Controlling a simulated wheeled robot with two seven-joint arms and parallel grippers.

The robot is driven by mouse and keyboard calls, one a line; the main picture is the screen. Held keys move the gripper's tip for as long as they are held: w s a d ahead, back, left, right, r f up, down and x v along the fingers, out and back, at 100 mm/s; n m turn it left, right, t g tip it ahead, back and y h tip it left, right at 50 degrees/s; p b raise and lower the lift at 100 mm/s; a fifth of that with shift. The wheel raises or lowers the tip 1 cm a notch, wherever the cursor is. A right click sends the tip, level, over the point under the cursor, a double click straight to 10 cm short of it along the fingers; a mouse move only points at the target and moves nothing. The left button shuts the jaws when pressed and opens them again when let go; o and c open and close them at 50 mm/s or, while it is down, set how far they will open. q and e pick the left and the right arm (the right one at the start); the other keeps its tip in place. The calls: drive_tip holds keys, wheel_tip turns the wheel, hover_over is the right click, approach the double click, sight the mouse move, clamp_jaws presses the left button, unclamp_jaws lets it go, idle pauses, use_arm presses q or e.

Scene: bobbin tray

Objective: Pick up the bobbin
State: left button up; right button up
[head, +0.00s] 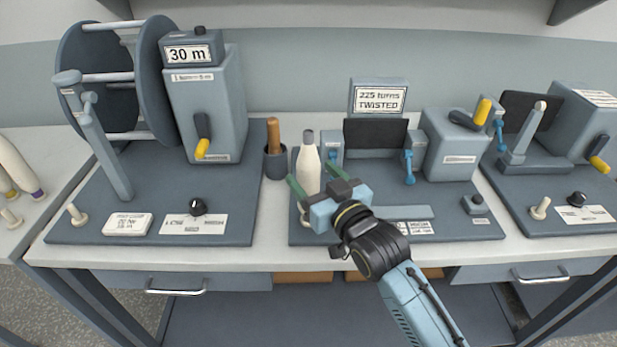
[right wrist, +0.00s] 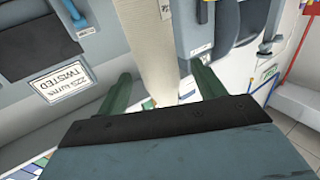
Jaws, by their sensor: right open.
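A cream bobbin (head: 309,158) with a grey top stands upright at the left end of the middle grey board. Its lower part is partly hidden by my right gripper (head: 312,173). My right gripper is open, with its two green fingers pointing toward the bobbin, one to each side of it in the picture. In the right wrist view the bobbin (right wrist: 150,35) shows as a long pale shaft between and beyond the fingers (right wrist: 163,76). I cannot tell whether either finger touches it. My left gripper is not in view.
A dark cup (head: 275,163) with a wooden-handled tool stands left of the bobbin. A winder with a "225 turns twisted" sign (head: 379,99) stands to the right. A large reel machine (head: 207,105) is at left.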

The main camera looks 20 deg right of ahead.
drive_tip(key=x, duration=0.4)
drive_tip(key=shift+w+f, duration=0.1)
drive_tip(key=shift+w, duration=0.2)
drive_tip(key=shift+c, duration=0.2)
drive_tip(key=c, duration=1.2)
